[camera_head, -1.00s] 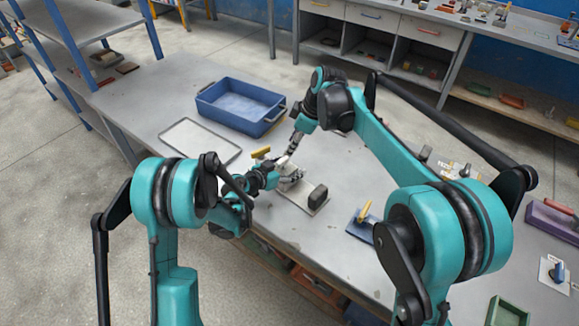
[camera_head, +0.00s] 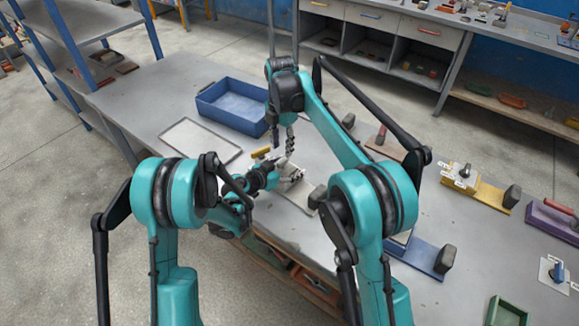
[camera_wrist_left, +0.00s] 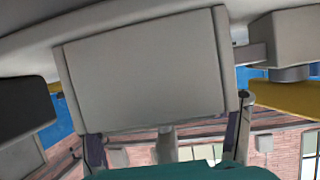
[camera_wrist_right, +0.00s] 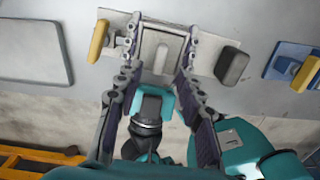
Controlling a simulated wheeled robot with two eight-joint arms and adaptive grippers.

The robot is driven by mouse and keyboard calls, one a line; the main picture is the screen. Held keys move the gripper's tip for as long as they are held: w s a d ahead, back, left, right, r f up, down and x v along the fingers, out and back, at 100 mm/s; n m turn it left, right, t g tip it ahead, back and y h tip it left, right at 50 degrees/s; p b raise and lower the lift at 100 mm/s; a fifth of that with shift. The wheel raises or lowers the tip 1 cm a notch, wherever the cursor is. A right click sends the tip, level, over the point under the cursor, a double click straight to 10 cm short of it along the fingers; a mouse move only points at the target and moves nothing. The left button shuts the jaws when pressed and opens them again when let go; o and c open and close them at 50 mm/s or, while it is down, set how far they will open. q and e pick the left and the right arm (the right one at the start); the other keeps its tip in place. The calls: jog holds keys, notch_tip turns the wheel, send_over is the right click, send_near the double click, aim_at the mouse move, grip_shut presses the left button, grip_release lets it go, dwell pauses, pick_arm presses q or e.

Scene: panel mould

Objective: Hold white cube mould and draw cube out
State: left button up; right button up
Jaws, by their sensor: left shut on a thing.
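The white cube mould (camera_head: 291,186) stands on a pale base plate on the table, partly hidden by my grippers. The base plate has a dark block (camera_wrist_right: 232,66) at one end and a yellow handle (camera_wrist_right: 98,41) at the other. My left gripper (camera_head: 281,174) is shut on the mould; in the left wrist view a pale grey face (camera_wrist_left: 142,72) of it fills the space between the fingers. My right gripper (camera_head: 283,146) points down above the mould. In the right wrist view its fingers (camera_wrist_right: 166,28) are spread, with the mould top between them. I cannot make out the cube.
A blue bin (camera_head: 236,108) and a flat grey tray (camera_head: 200,142) lie left of the mould. To the right are a blue board with a dark block (camera_head: 425,258), a yellow board (camera_head: 490,193) and a purple block (camera_head: 552,221). Bare table lies between them.

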aim_at(283, 160)
jog(key=shift+f, duration=3.6)
grip_shut()
